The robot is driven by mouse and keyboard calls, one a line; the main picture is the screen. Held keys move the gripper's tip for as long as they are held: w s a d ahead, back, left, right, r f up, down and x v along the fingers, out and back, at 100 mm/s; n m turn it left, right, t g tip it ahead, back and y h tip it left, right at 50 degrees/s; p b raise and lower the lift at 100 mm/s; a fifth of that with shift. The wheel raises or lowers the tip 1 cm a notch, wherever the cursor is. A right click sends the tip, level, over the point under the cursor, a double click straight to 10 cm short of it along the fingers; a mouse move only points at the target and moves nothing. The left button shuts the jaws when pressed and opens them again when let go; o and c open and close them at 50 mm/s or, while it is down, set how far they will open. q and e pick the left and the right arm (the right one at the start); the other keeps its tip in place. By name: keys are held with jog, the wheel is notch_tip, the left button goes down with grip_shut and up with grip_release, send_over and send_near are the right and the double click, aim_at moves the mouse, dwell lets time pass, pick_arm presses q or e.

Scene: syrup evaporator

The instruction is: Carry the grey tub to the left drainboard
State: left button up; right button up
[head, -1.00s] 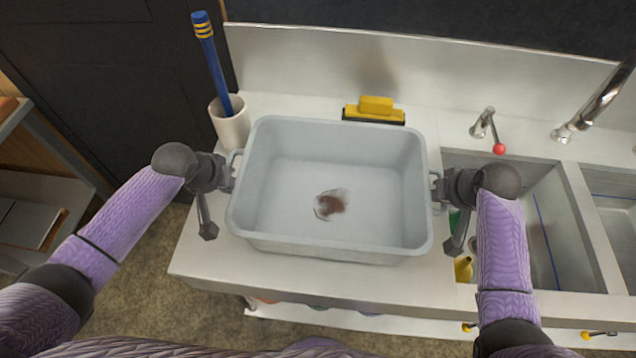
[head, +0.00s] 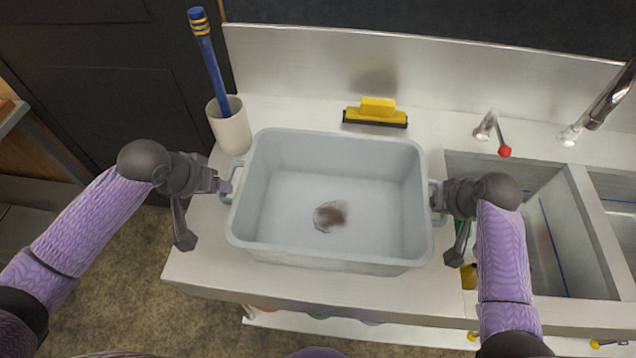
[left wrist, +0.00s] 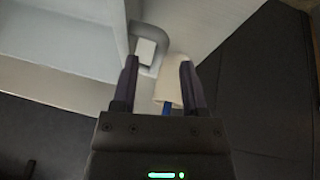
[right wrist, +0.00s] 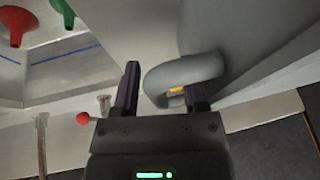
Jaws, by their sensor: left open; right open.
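The grey tub (head: 330,255) is upright on the left drainboard (head: 200,265) and appears to rest on it. A brown blurred patch (head: 330,216) shows on its floor. My left gripper (head: 225,186) is open just left of the tub's left handle. In the left wrist view, that handle (left wrist: 150,42) lies just beyond the spread fingertips (left wrist: 158,62). My right gripper (head: 436,196) is open at the right handle. In the right wrist view, the right handle (right wrist: 182,74) is close by, with one finger overlapping its loop; contact is unclear.
A white cup (head: 231,130) with a blue-handled brush (head: 210,60) stands at the back left. A yellow squeegee (head: 376,113) lies behind the tub. Sink basins (head: 545,225) with a red-knobbed lever (head: 503,150) are on the right. Red (right wrist: 16,26) and green funnels (right wrist: 63,10) show in the right wrist view.

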jog(key=shift+r, duration=0.2)
pick_arm(q)
jog(key=v, duration=0.5)
jog(key=shift+s+r, duration=0.1)
jog(key=shift+r, duration=0.25)
pick_arm(e)
jog(key=v, duration=1.1)
jog(key=shift+s+r, duration=0.15)
jog(key=shift+r, duration=0.15)
pick_arm(q)
jog(key=shift+f, duration=0.1)
